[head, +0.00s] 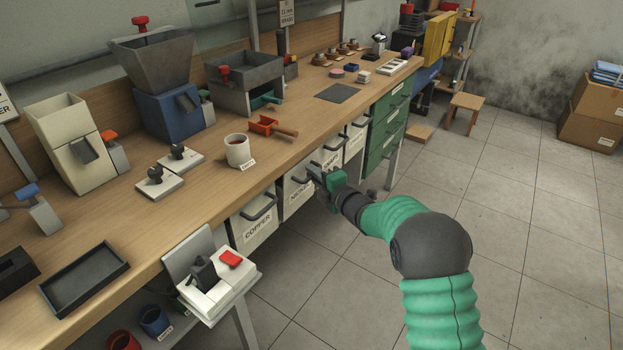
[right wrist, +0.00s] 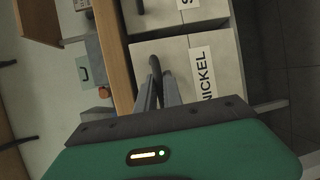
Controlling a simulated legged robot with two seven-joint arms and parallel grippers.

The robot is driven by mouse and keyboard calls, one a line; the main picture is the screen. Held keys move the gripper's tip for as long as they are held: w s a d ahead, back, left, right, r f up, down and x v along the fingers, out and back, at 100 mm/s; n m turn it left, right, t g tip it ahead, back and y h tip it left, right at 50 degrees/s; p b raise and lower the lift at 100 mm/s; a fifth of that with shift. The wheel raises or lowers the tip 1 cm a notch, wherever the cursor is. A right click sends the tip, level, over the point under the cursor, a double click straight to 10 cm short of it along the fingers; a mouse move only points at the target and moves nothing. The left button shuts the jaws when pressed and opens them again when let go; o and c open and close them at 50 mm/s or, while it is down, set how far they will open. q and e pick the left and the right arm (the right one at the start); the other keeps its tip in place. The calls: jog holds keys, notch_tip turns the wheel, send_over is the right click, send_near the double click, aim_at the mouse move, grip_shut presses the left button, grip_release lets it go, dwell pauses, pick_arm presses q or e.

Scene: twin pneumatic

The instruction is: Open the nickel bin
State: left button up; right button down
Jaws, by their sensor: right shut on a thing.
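The nickel bin (head: 298,193) is a pale drawer with a white label, hung under the front edge of the workbench. It also shows in the right wrist view (right wrist: 222,55), with its label reading NICKEL and a dark handle (right wrist: 155,66). Its front looks roughly in line with its neighbours. My right gripper (head: 320,175) is at the front of the bins; in the right wrist view its fingers (right wrist: 158,92) are shut on the nickel bin's handle. The gripper partly covers the bins behind it in the head view. My left gripper is not in view.
The copper bin (head: 254,225) hangs to the left, another pale bin (head: 355,138) to the right, then green drawers (head: 388,118). A white mug (head: 237,151) and orange scoop (head: 266,126) stand on the workbench (head: 215,187). The tiled floor (head: 520,220) in front is clear.

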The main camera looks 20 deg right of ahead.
jog(key=s+d+f+m+t+b, duration=0.3)
jog(key=s+d+f+t+b, duration=0.2)
jog(key=b, duration=1.3)
jog(key=shift+s+d+f+t+y+b, duration=0.15)
jog(key=shift+s+f+t+y+b, duration=0.25)
jog(key=shift+s+f, duration=0.7)
jog(key=shift+w+f, duration=0.1)
jog(key=c, duration=1.8)
grip_release()
jog(key=shift+o, duration=0.2)
jog(key=p+v, duration=0.5)
jog(key=v, duration=1.2)
jog(key=shift+w+f, duration=0.2)
jog(key=shift+f, duration=0.1)
